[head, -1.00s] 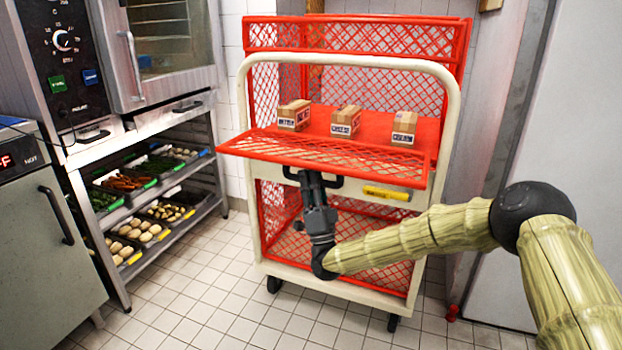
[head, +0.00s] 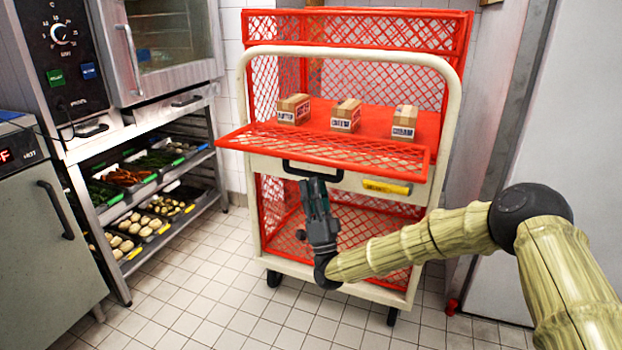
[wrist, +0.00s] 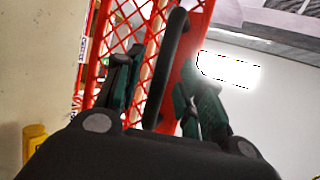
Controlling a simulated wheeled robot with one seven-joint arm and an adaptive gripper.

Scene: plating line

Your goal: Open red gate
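The red mesh gate (head: 330,150) is folded down and sticks out about level from the front of the red and cream cage cart (head: 446,110). Its black bar handle (head: 300,170) is at the gate's front edge; it also shows in the wrist view (wrist: 166,70). My gripper (head: 313,182) is just below the handle. In the wrist view its two fingers (wrist: 160,92) are spread apart, with the handle showing between them and a gap on each side. I cannot tell how far the fingertips are from the handle.
Several small cardboard boxes, such as the middle one (head: 346,115), stand on the cart's red shelf. A yellow handle or label (head: 387,187) is on the cart's front. A rack with food trays (head: 150,215) and an oven (head: 165,45) stand left. The tiled floor is clear in front.

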